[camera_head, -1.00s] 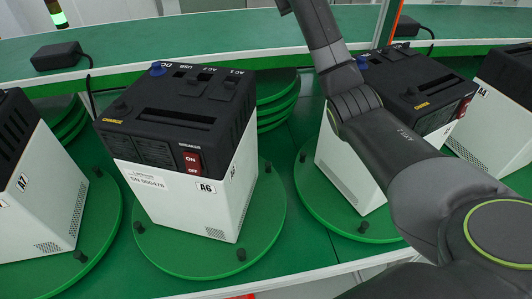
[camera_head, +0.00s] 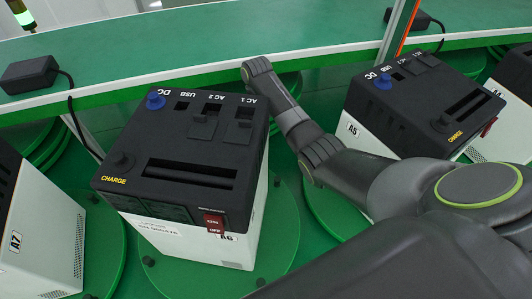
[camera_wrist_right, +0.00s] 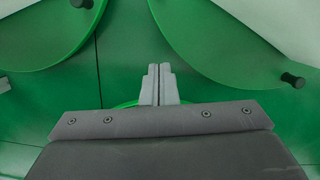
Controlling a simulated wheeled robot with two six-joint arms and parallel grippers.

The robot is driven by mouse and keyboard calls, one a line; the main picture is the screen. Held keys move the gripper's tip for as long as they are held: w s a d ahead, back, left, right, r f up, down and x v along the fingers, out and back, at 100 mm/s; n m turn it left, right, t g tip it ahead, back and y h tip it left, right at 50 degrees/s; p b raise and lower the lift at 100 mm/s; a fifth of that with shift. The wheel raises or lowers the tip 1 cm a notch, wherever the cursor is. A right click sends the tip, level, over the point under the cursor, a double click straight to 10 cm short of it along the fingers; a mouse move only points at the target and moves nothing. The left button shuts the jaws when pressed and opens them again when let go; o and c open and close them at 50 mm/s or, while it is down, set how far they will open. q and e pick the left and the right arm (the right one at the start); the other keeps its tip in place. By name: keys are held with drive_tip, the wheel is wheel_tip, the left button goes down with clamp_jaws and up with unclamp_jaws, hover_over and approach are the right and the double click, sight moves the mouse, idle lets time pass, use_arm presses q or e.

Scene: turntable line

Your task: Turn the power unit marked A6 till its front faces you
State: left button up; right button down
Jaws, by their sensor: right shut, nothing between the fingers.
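The power unit A6 (camera_head: 160,148) stands upright on a green round turntable (camera_head: 276,236), left of centre in the head view. It has a black top and a white body. Its side with outlets, serial sticker, red switch (camera_head: 214,223) and A6 label (camera_head: 228,238) faces toward me, angled slightly left. My right arm reaches in from the right and ends behind the unit's right side; its gripper cannot be made out there. In the right wrist view my right gripper (camera_wrist_right: 158,68) is shut and empty, between two turntables. My left gripper is not in view.
Unit A5 (camera_head: 420,95) stands right of A6, partly behind my arm. Unit A7 (camera_head: 40,230) stands at the left edge. Black pegs stick up from the turntables, including one in the wrist view (camera_wrist_right: 292,80). A black adapter (camera_head: 36,74) lies on the back ledge.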

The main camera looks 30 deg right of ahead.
drive_tip(key=shift+g, duration=0.3)
drive_tip(key=x, duration=0.3)
drive_tip(key=b+x, duration=0.1)
drive_tip(key=x, duration=0.3)
drive_tip(key=b+x, duration=0.1)
drive_tip(key=x, duration=0.2)
drive_tip(key=shift+s+a, duration=0.25)
drive_tip(key=shift+s, duration=0.15)
drive_tip(key=s+p, duration=0.1)
drive_tip(key=s, duration=0.2)
drive_tip(key=shift+p, duration=0.4)
drive_tip(key=shift+s, duration=0.55)
drive_tip(key=shift+f, duration=0.15)
